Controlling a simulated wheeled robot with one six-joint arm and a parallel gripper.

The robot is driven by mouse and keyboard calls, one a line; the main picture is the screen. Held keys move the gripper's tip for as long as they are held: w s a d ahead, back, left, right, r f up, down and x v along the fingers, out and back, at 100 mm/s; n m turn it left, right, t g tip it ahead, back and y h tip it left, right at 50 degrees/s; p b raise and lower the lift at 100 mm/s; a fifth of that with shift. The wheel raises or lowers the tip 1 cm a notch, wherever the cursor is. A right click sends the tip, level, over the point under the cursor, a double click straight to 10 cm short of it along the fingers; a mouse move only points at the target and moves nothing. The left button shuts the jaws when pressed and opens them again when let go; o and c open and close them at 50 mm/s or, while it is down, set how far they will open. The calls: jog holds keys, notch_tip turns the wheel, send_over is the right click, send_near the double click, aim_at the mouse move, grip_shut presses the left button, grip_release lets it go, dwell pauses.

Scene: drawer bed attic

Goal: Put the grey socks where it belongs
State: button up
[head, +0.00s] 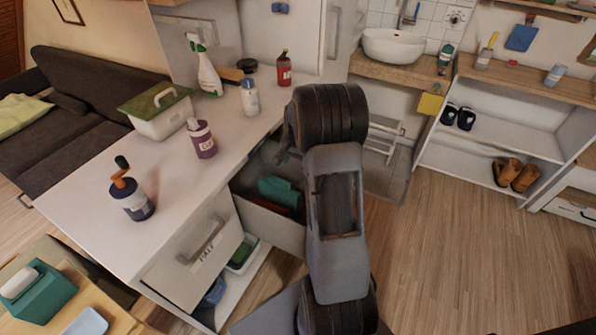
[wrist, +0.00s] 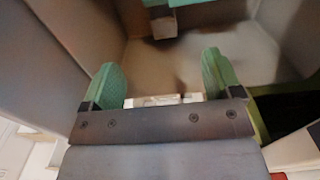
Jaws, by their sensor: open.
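I cannot make out grey socks for certain in either view. In the wrist view my gripper (wrist: 162,76) is open, its two green fingers spread apart over the inside of a grey-brown open drawer (wrist: 60,45). A small pale object (wrist: 160,100) shows low between the fingers, partly hidden by the gripper body; I cannot tell what it is. In the head view the open drawer (head: 270,226) sits under the white counter, with a teal object (head: 280,191) in it. My arm hides part of the drawer and most of the gripper there.
The white counter (head: 165,190) holds several bottles and a white box with a green lid (head: 160,108). A shoe shelf (head: 510,135) with dark and brown shoes stands right. Wooden floor (head: 470,250) is clear there.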

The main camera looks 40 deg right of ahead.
jog(key=s+a+r+n+t, duration=0.2)
jog(key=s+a+r+n, duration=0.45)
jog(key=a+r, duration=0.55)
jog(key=s+a+n+t, duration=0.1)
jog(key=s+a+n, duration=0.5)
jog(key=s+a, duration=0.2)
jog(key=shift+s+a+r, duration=0.25)
jog(key=shift+s+r, duration=0.1)
jog(key=shift+s, duration=0.75)
